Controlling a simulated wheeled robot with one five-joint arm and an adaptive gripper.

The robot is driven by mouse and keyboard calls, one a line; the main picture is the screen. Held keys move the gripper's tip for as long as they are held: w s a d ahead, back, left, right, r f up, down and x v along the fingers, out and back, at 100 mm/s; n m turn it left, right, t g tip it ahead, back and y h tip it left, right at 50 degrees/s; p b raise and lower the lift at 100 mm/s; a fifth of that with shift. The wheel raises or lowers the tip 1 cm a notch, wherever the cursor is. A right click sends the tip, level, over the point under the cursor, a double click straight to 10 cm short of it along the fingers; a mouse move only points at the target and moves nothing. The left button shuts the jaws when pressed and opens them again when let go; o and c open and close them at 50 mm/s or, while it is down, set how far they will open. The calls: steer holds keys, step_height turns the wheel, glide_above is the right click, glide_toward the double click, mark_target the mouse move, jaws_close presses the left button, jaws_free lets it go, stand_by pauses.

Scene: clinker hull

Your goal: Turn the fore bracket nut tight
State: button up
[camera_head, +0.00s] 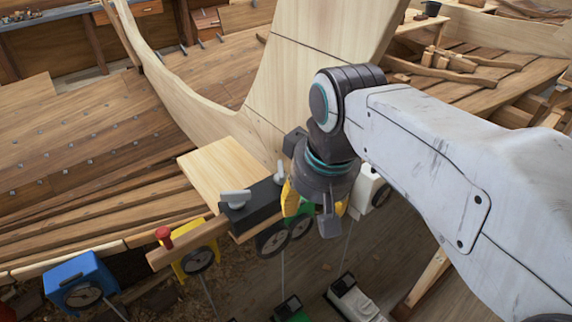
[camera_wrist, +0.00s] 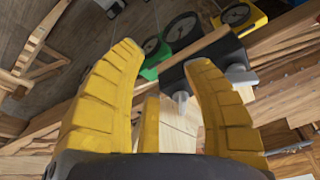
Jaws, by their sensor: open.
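A black bracket (camera_head: 258,208) clamps across the edge of a pale wooden block, with two grey wing nuts on it: a left one (camera_head: 236,198) and a right one (camera_head: 280,173). I cannot tell by any label which is the fore nut. My gripper (camera_head: 310,210) points down just right of the bracket. In the wrist view my gripper (camera_wrist: 163,62) has its yellow fingers spread with nothing between them. One nut (camera_wrist: 181,97) shows just inside the right finger; the other nut (camera_wrist: 237,73) lies beyond it. No contact with either nut is visible.
A yellow gauge (camera_head: 194,262), a blue gauge (camera_head: 76,283) and a red knob (camera_head: 165,237) stand left of the bracket. A green gauge (camera_wrist: 180,30) and a white box (camera_head: 366,188) are close to my gripper. The tall wooden stem (camera_head: 320,40) rises behind.

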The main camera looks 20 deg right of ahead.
steer(key=m+g, duration=0.1)
glide_toward(281, 175)
steer(key=s+d+f, duration=0.1)
steer(key=s+f, duration=0.2)
steer(key=shift+m+g, duration=0.4)
steer(key=shift+g, duration=0.5)
steer(key=w+b, duration=0.1)
steer(key=w, duration=0.5)
steer(key=shift+w+d+r+b, duration=0.15)
steer(key=shift+w+d+b, duration=0.05)
steer(key=shift+b, duration=0.2)
steer(key=shift+w, duration=0.55)
steer(key=shift+w+f, duration=0.25)
steer(key=shift+f, duration=0.05)
steer(key=shift+f+b, duration=1.1)
steer(key=shift+f, duration=2.45)
jaws_close()
